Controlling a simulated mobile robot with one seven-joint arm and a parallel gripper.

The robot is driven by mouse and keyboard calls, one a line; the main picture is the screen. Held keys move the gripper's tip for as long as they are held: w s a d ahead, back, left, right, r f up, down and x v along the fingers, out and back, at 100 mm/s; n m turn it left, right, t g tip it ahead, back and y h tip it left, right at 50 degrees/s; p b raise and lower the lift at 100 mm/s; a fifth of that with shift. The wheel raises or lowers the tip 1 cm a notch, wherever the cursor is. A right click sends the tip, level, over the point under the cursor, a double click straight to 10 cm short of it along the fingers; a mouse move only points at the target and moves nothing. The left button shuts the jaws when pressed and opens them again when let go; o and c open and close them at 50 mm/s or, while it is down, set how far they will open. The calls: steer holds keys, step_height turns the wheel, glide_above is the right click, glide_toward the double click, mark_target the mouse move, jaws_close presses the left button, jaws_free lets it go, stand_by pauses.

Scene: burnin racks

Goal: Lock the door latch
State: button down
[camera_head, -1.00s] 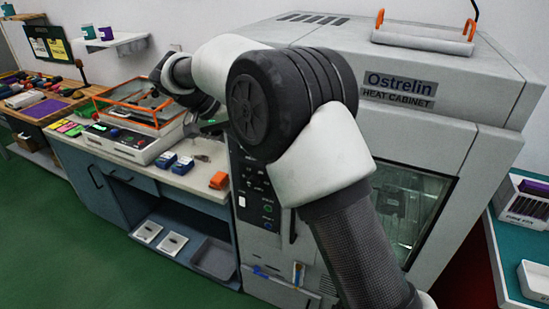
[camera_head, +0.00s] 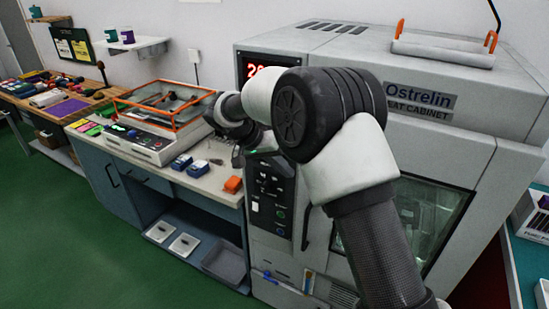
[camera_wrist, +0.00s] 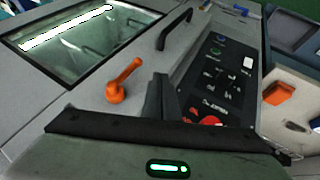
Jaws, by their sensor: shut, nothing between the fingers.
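The door latch (camera_wrist: 123,82) is an orange lever on the grey front of the heat cabinet (camera_head: 480,150). In the wrist view it slants from its round pivot up and to the right, between the glass door window (camera_wrist: 80,35) and the control panel (camera_wrist: 215,75). My gripper (camera_wrist: 160,82) is shut and empty, its dark fingers just right of the latch in the picture, with a gap visible between them. I cannot tell the depth between them. In the head view my arm hides the latch, and the fingers are not clear.
A black door handle (camera_wrist: 174,28) sticks out near the latch. A bench (camera_head: 205,180) with blue boxes and an orange block (camera_head: 232,185) adjoins the cabinet's left side. A teal table (camera_head: 515,260) stands at right. Green floor is clear in front.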

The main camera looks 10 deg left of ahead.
steer(key=d, duration=0.4)
steer(key=shift+s+d+f+p, duration=0.1)
steer(key=shift+s+f+p, duration=0.05)
steer(key=shift+s+p, duration=0.15)
steer(key=shift+f, duration=0.1)
